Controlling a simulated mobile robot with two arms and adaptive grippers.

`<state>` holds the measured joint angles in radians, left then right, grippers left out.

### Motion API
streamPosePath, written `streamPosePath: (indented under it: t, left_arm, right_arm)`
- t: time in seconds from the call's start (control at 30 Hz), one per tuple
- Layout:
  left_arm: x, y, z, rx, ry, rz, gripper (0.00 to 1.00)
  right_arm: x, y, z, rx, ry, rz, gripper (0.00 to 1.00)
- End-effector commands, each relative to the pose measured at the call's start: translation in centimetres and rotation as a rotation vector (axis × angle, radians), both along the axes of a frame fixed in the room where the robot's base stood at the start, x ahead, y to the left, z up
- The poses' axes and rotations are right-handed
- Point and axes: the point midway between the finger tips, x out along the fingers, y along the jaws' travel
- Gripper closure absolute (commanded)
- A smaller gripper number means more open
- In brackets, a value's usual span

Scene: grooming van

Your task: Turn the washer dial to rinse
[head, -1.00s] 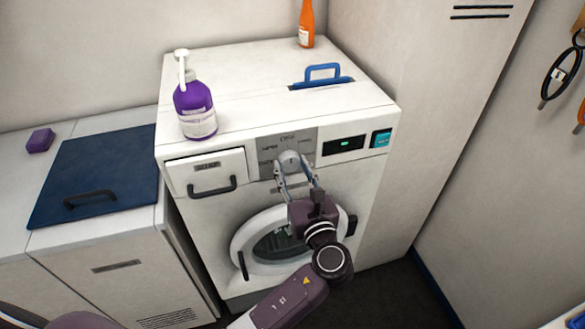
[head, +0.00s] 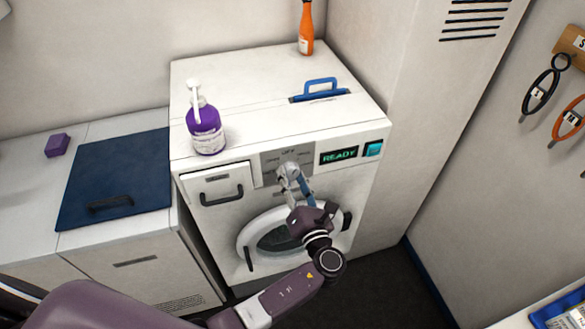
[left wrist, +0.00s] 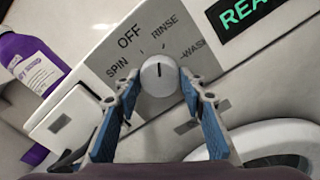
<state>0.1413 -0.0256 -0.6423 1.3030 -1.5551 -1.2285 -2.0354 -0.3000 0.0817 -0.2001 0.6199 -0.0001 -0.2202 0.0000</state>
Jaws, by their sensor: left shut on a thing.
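The washer (head: 215,215) stands in the middle of the head view, its round door shut. Its pale round dial (left wrist: 159,77) sits on a grey panel (left wrist: 100,62) marked OFF, RINSE, SPIN and WASH. The dial's dark mark points almost straight up in the left wrist view, about toward RINSE (left wrist: 167,35). My left gripper (head: 291,176) is shut on the dial, with a finger on either side of it, as the left wrist view (left wrist: 160,84) shows. In the head view the gripper partly hides the dial. My right gripper is out of view.
The display (head: 339,156) reads READY, beside a teal button (head: 373,149). A purple pump bottle (head: 206,128) and an orange bottle (head: 306,30) stand on the washer. A drawer (head: 217,187) is left of the dial. A wall or tall cabinet (head: 420,100) rises close on the right.

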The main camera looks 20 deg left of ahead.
Motion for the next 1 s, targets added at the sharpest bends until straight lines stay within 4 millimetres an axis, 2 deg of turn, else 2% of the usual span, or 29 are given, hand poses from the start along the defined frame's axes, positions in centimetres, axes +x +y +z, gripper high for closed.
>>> streamPosePath:
  t: [0.03, 0.3, 0.87, 0.9, 1.0]
  left_arm:
    - [0.0, 0.0, 0.5, 0.027, 0.017, -0.001, 0.87]
    - [0.0, -0.1, 0.2, 0.118, 0.078, -0.001, 0.87]
    - [0.1, -0.1, 0.0, 0.144, 0.095, -0.001, 0.87]
    - [0.1, -0.1, 0.1, 0.144, 0.095, -0.001, 0.61]
    - [0.1, -0.1, 0.0, 0.144, 0.095, -0.001, 0.5]
  right_arm:
    - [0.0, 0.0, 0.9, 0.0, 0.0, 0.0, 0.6]
    - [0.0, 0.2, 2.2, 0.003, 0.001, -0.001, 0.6]
    - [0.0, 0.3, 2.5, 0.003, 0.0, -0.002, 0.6]
    - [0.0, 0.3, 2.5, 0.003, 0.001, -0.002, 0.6]
    - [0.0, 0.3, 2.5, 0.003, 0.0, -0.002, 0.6]
